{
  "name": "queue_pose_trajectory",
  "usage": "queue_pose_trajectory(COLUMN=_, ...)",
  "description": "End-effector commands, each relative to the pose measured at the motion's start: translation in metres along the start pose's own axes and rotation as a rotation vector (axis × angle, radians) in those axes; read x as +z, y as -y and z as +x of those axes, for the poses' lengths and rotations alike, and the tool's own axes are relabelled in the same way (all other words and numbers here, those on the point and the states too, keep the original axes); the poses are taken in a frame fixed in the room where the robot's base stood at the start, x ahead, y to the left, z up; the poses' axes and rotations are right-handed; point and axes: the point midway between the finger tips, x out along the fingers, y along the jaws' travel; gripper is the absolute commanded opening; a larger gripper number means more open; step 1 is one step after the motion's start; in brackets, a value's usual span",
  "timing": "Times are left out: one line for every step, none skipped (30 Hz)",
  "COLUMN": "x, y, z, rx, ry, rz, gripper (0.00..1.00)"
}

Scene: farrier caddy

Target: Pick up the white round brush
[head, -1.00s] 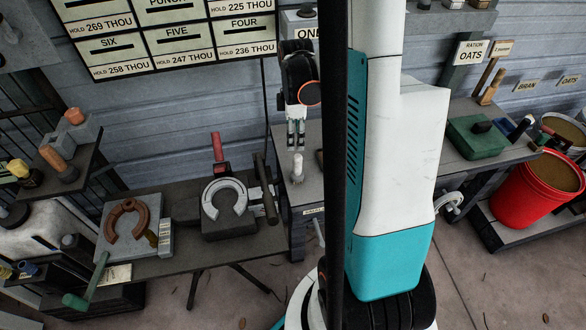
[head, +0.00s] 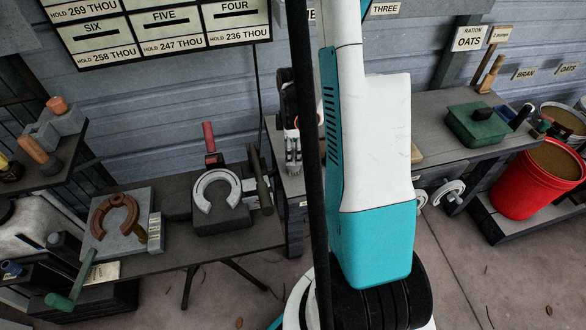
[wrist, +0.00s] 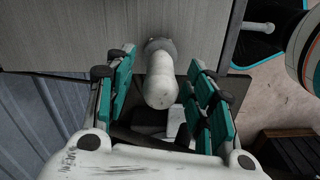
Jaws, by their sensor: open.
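The white round brush (wrist: 161,90) shows in the wrist view as a pale, rounded handle with a greyer end against the grey bench top. My gripper (wrist: 162,73) is open, with a teal-padded finger on each side of the brush. A gap shows on both sides of the handle, so the fingers do not grip it. In the head view my gripper (head: 293,165) points down over the bench beside my arm, and I cannot make out the brush there.
A dark table (head: 150,262) on the left holds a brown horseshoe (head: 103,207) and a light horseshoe (head: 201,203) on a dark block. A green box (head: 476,128) sits on the right bench. A red bucket (head: 522,190) stands at right.

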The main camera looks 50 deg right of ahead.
Motion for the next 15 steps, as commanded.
queue_pose_trajectory(x=-0.0002, y=-0.0001, z=0.0071, rx=0.0, ry=0.0, rz=0.0, gripper=0.49)
queue_pose_trajectory(x=-0.0002, y=-0.0001, z=0.0083, rx=0.0, ry=0.0, rz=0.0, gripper=0.49)
queue_pose_trajectory(x=-0.0001, y=0.0, z=0.0088, rx=0.0, ry=0.0, rz=0.0, gripper=0.49)
queue_pose_trajectory(x=-0.0001, y=0.0001, z=0.0086, rx=0.0, ry=0.0, rz=0.0, gripper=0.49)
queue_pose_trajectory(x=-0.0001, y=0.0001, z=0.0082, rx=0.0, ry=0.0, rz=0.0, gripper=0.49)
queue_pose_trajectory(x=-0.0001, y=0.0002, z=0.0077, rx=0.0, ry=0.0, rz=0.0, gripper=0.49)
queue_pose_trajectory(x=-0.0001, y=0.0002, z=0.0075, rx=0.0, ry=0.0, rz=0.0, gripper=0.49)
queue_pose_trajectory(x=-0.0001, y=0.0002, z=0.0075, rx=0.0, ry=0.0, rz=0.0, gripper=0.49)
queue_pose_trajectory(x=-0.0001, y=0.0002, z=0.0074, rx=0.0, ry=0.0, rz=0.0, gripper=0.45)
queue_pose_trajectory(x=-0.0001, y=0.0002, z=0.0074, rx=0.0, ry=0.0, rz=0.0, gripper=0.38)
queue_pose_trajectory(x=-0.0001, y=0.0002, z=0.0074, rx=0.0, ry=0.0, rz=0.0, gripper=0.31)
queue_pose_trajectory(x=-0.0001, y=0.0002, z=0.0074, rx=0.0, ry=0.0, rz=0.0, gripper=0.22)
queue_pose_trajectory(x=-0.0001, y=0.0002, z=0.0074, rx=0.0, ry=0.0, rz=0.0, gripper=0.15)
queue_pose_trajectory(x=-0.0001, y=0.0002, z=0.0074, rx=0.0, ry=0.0, rz=0.0, gripper=0.09)
queue_pose_trajectory(x=-0.0001, y=0.0001, z=0.0074, rx=0.0, ry=0.0, rz=0.0, gripper=0.0)
